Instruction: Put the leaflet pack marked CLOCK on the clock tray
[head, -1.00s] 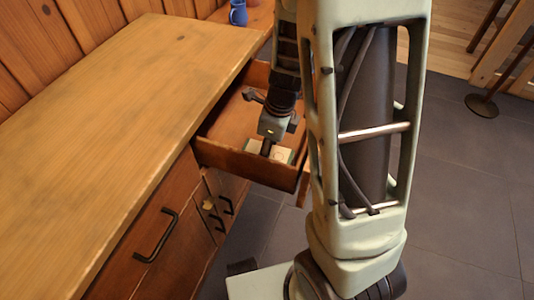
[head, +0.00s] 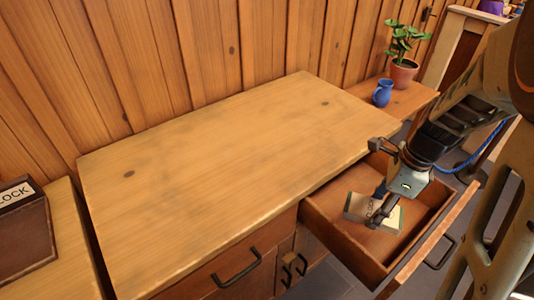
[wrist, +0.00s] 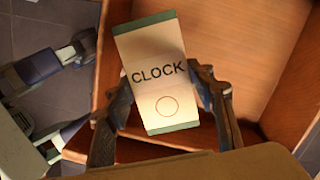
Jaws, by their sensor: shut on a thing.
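The leaflet pack marked CLOCK (wrist: 158,52) is pale with green ends and a circle printed under the word. It shows in the head view (head: 361,209) within the outline of the open drawer. My gripper (head: 382,202) is shut on it, with one finger on each side of the pack in the wrist view (wrist: 162,82). I cannot tell whether the pack touches the drawer floor. A dark brown box-like tray (head: 25,245) at the far left carries a white label reading "LOCK", cut off by the picture edge; its inside is hardly visible.
The open drawer (head: 340,236) has raised walls around the pack. A bare wooden worktop (head: 230,170) lies between drawer and tray. A blue jug (head: 383,93) and a potted plant (head: 403,70) stand on a shelf behind.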

